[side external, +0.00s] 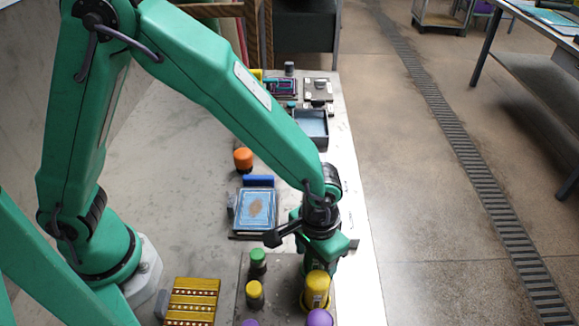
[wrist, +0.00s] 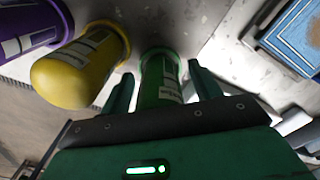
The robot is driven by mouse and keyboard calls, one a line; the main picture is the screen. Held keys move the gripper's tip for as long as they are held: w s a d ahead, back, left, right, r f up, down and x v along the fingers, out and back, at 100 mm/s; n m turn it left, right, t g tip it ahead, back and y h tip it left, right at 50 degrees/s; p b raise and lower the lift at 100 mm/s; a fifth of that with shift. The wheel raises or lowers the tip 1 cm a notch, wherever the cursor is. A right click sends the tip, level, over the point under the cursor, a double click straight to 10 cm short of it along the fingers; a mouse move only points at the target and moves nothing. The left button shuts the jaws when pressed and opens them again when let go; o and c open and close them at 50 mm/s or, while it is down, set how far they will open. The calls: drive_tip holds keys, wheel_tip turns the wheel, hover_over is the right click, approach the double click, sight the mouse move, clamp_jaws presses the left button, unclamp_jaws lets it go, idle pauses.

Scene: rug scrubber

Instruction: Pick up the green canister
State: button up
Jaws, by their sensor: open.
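The green canister (wrist: 160,82) has a pale label and stands between the two fingers of my gripper (wrist: 162,74) in the wrist view. The gripper is open, with a narrow gap showing on each side of the canister. In the side external view my gripper (side external: 318,262) points down just behind the large yellow canister (side external: 317,288). The arm and the yellow canister hide the green canister there, and I cannot make it out from my green gripper. In the wrist view the yellow canister (wrist: 82,68) is close on the left of the gripper's left finger.
A purple canister (side external: 320,318) stands in front of the yellow one. Small jars with green (side external: 257,258) and yellow (side external: 254,290) lids stand to the left. The table's right edge is close.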

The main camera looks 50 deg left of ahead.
drive_tip(key=c, duration=1.1)
drive_tip(key=shift+r, duration=0.1)
drive_tip(key=shift+r, duration=4.95)
